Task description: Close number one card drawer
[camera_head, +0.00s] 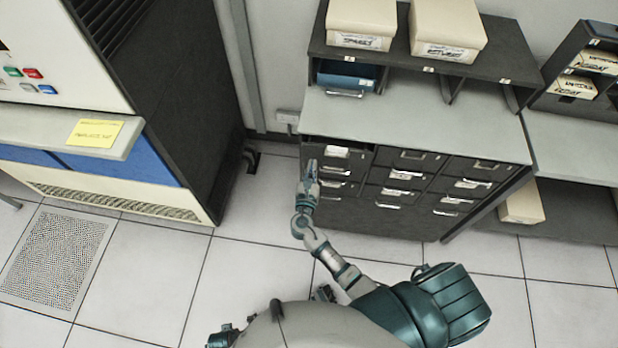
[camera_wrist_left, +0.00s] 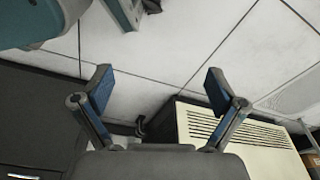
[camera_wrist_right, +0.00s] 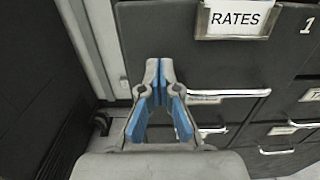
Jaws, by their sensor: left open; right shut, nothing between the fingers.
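The number one card drawer is the top left drawer (camera_head: 326,156) of the dark cabinet (camera_head: 410,215). Its front, with a "RATES" label (camera_wrist_right: 238,18) and a metal handle (camera_wrist_right: 240,94), shows in the right wrist view. A dark gap behind its top edge in the head view shows it standing partly out. My right gripper (camera_head: 312,167) is shut and empty at the left part of the drawer front; its fingertips (camera_wrist_right: 158,66) overlap the front in the right wrist view. Contact cannot be told. My left gripper (camera_wrist_left: 157,82) is open and empty, over the floor.
A grey counter (camera_head: 420,115) tops the cabinet, with a shelf holding two cream boxes (camera_head: 362,20) above. Other drawers (camera_head: 405,160) look shut. A tall dark-sided machine (camera_head: 175,100) stands at the left, with clear floor (camera_head: 260,215) between. Another desk (camera_head: 575,150) is at the right.

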